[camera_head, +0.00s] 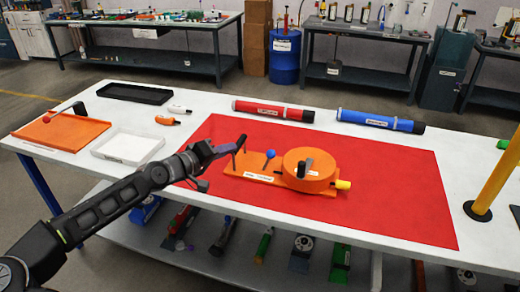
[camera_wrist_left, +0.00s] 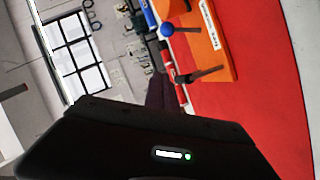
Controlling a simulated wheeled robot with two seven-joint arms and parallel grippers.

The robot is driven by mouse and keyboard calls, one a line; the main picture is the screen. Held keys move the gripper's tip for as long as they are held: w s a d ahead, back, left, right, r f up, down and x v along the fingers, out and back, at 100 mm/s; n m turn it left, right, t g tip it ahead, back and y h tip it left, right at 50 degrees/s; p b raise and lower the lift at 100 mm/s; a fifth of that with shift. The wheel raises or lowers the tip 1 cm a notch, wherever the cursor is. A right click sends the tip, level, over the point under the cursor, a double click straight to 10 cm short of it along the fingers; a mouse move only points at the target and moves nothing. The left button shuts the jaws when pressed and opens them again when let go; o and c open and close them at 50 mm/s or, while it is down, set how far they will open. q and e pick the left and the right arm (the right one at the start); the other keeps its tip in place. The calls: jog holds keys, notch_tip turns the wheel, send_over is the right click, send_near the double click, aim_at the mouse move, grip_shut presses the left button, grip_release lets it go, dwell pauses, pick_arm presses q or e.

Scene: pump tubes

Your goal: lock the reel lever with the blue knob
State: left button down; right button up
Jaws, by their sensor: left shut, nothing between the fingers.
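The orange reel base (camera_head: 255,185) lies on the red mat, with a round orange drum (camera_head: 325,180) at its right. A blue knob (camera_head: 270,153) stands on a thin stem near the middle of the base; it also shows in the left wrist view (camera_wrist_left: 167,29). A black lever (camera_head: 235,158) rises from the base's left end and also shows in the left wrist view (camera_wrist_left: 203,74). My left gripper (camera_head: 229,149) is shut and empty, close beside the lever's upper end; whether they touch is unclear. My right gripper is not in view.
A yellow knob (camera_head: 343,185) juts from the drum's right side. Red (camera_head: 272,110) and blue (camera_head: 375,120) tubes lie behind the mat. A white tray (camera_head: 128,149) and an orange tray (camera_head: 58,131) sit at left. A yellow post (camera_head: 495,180) stands at right. The front mat is clear.

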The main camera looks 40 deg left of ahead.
aim_at(268, 152)
pick_arm(q)
jog(key=w+d+f, duration=0.1)
jog(key=w, duration=0.2)
jog(key=w+d+f, duration=0.1)
jog(key=w+f, duration=0.1)
jog(key=w, duration=0.1)
jog(key=w+d+f, duration=0.1)
jog(key=w, duration=0.3)
jog(key=shift+d+f, duration=0.25)
jog(key=shift+d, duration=0.1)
jog(key=shift+w+d+p, duration=0.2)
jog(key=shift+d+p, duration=0.25)
jog(key=shift+d, duration=0.4)
jog(key=shift+d+f, duration=0.15)
jog(key=shift+f, duration=0.05)
